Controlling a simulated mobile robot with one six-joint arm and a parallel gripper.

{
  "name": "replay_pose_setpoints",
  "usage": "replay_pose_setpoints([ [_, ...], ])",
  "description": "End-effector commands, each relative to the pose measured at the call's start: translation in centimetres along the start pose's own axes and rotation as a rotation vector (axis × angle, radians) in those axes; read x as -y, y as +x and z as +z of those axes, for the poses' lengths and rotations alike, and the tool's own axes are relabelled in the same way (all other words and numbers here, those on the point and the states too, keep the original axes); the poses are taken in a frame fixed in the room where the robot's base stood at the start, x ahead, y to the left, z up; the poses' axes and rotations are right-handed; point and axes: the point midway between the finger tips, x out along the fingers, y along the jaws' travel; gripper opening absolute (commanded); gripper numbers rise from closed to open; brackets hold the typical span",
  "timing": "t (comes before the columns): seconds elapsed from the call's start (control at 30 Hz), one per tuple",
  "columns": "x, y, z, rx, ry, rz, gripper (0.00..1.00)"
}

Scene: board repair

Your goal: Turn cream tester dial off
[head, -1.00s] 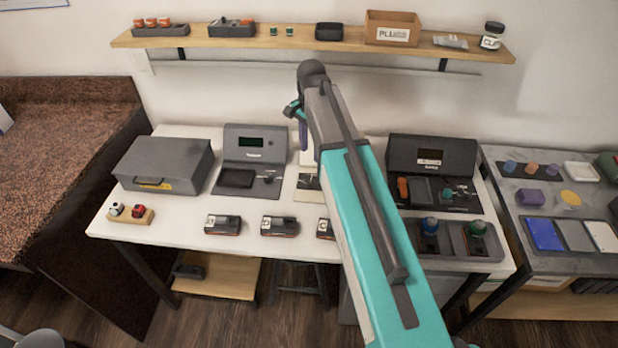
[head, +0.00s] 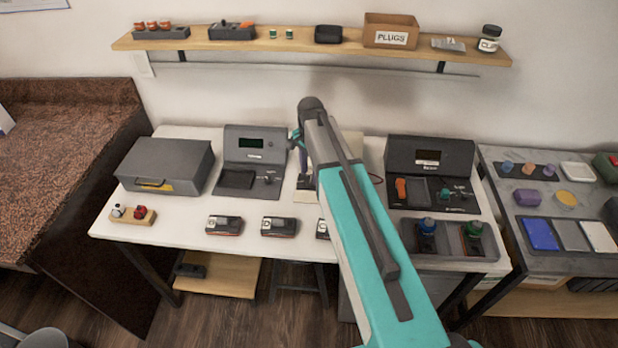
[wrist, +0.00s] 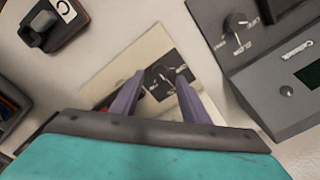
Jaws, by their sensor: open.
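The cream tester (wrist: 119,62) lies under my gripper in the wrist view. Its dark dial plate (wrist: 183,76) carries a small dark dial (wrist: 158,76) with pale markings. My gripper (wrist: 158,82) is open, its two purple fingers on either side of the dial, with nothing held. I cannot tell whether the fingertips touch the plate or which mark the dial points to. In the head view my arm hides most of the cream tester; a pale strip of it (head: 306,196) shows left of the arm. A purple finger of my gripper (head: 303,160) shows there.
A dark grey tester (head: 254,146) with its own dial stands left of the cream one. Another dark tester (head: 430,153) stands to the right. Several small black modules (head: 225,225) lie along the white table's front. A grey case (head: 165,165) sits at left.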

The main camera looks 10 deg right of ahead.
Motion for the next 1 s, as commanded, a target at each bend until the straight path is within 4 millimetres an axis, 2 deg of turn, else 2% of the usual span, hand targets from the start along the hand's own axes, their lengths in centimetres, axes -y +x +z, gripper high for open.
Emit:
replay_pose_setpoints([
  [0.2,0.0,2.1,0.1,0.001,-0.001,0.002,0.41],
  [0.4,0.0,3.1,0.1,0.000,-0.001,0.000,0.41],
  [0.77,0.0,3.4,0.1,0.000,-0.002,0.000,0.41],
  [1.0,0.1,3.4,0.1,0.000,-0.002,0.000,0.03],
])
